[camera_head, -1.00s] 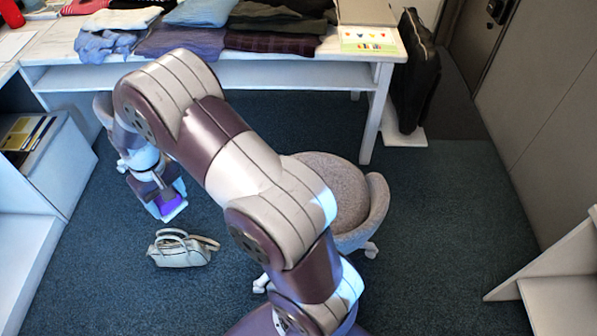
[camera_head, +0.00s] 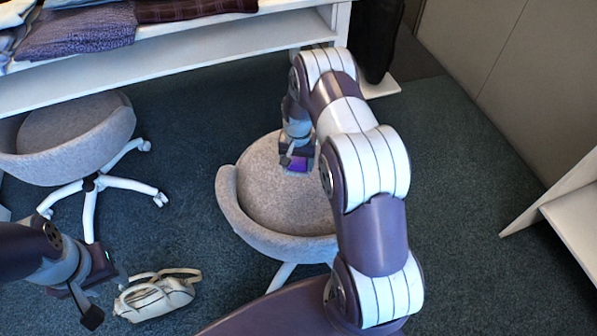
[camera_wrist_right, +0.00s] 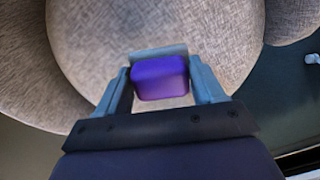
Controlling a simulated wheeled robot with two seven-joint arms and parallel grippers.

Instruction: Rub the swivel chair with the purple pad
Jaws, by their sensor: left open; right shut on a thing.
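A grey swivel chair (camera_head: 285,190) with a rounded seat and low back stands in the middle of the head view. My right gripper (camera_head: 297,163) is over its seat, shut on the purple pad (camera_head: 296,165). In the right wrist view the pad (camera_wrist_right: 160,77) sits between the two fingers, with the grey seat fabric filling the view behind it. I cannot tell whether the pad touches the seat. My right arm hides the chair's right side. My left gripper (camera_head: 106,297) is open and empty at the lower left, near the handbag.
A second grey swivel chair (camera_head: 70,135) stands at the left. A pale handbag (camera_head: 155,296) lies on the floor between the chairs. A white table (camera_head: 180,58) with folded clothes runs along the back. A white shelf (camera_head: 575,220) is at the right. The floor right of my arm is clear.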

